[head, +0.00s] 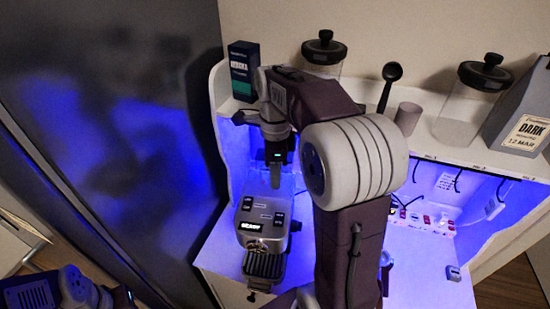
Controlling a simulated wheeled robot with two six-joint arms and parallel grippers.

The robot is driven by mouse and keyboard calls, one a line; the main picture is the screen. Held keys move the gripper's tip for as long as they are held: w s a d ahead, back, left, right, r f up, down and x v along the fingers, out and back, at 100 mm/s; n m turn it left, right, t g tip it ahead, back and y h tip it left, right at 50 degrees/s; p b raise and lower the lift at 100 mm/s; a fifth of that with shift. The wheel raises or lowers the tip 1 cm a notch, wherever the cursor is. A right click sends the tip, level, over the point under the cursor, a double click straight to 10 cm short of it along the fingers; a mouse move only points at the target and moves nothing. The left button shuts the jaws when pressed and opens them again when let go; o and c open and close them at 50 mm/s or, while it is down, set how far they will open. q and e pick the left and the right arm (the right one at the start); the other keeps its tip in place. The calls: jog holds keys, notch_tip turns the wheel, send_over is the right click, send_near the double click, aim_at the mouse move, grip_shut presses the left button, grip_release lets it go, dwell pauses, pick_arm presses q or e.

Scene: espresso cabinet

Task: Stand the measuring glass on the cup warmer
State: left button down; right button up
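The espresso machine (246,239) stands on the lit cabinet floor, with a flat top panel (262,212) that carries dark parts and a small display. I cannot clearly make out the cup warmer on it. My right gripper (275,180) points down above the back of the machine. Its fingers overlap from this angle, so I cannot tell whether they are open or shut. A faint clear shape shows around and behind the fingers; I cannot tell if it is the measuring glass or part of the machine. My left arm shows at the lower left; its fingertips are not visible.
The shelf above holds a dark box (243,70), lidded jars (324,58) (464,108), a black scoop (389,84), a grey-pink cup (407,117) and a grey labelled bag (523,118). Power sockets (425,219) line the back wall. My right arm hides the cabinet's middle.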

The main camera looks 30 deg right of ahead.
notch_tip(320, 180, up, 6)
jog(key=shift+r, duration=0.25)
